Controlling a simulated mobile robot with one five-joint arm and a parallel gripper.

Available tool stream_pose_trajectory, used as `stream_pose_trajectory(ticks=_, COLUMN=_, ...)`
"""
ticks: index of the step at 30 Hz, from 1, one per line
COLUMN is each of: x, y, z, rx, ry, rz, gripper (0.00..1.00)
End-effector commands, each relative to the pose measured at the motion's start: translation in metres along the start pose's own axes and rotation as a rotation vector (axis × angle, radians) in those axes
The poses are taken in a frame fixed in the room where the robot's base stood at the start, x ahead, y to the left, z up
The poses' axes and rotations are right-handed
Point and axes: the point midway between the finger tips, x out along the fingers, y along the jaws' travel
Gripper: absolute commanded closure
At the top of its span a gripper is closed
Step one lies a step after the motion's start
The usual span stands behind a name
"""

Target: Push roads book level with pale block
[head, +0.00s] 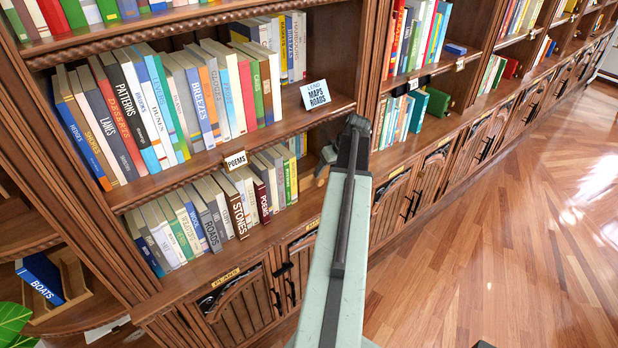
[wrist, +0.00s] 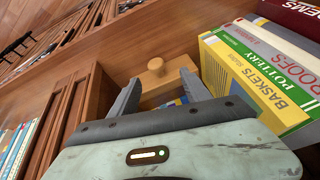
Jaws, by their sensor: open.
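The grey roads book (head: 211,233) stands upright in the lower row of the near bookcase in the head view, between other books. I cannot tell how far its spine is from the shelf edge. A pale wooden block (wrist: 150,96) with a round knob shows in the wrist view, beyond the yellow baskets book at the row's end. My gripper (wrist: 160,92) is open, its two dark fingers apart on either side of the block in the picture. I see nothing held between them, and I cannot tell whether they touch the block. The roads book is not seen in the wrist view.
The yellow baskets book (wrist: 245,80) and the green pottery book (wrist: 262,66) are close on the right of my gripper. A poems label (head: 236,160) is on the shelf edge above the lower row. The wooden floor (head: 490,250) is clear at right.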

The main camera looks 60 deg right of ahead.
Motion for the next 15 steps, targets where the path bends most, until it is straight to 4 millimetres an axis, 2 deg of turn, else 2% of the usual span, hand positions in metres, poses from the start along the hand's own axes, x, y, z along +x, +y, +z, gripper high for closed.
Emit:
stream_pose_trajectory(ticks=4, x=0.021, y=0.008, z=0.005, rx=0.01, ry=0.001, rz=0.004, gripper=0.44)
stream_pose_trajectory(ticks=11, x=0.027, y=0.014, z=0.007, rx=0.021, ry=0.003, rz=0.009, gripper=0.44)
stream_pose_trajectory(ticks=15, x=0.051, y=0.017, z=0.007, rx=0.024, ry=0.003, rz=0.01, gripper=0.44)
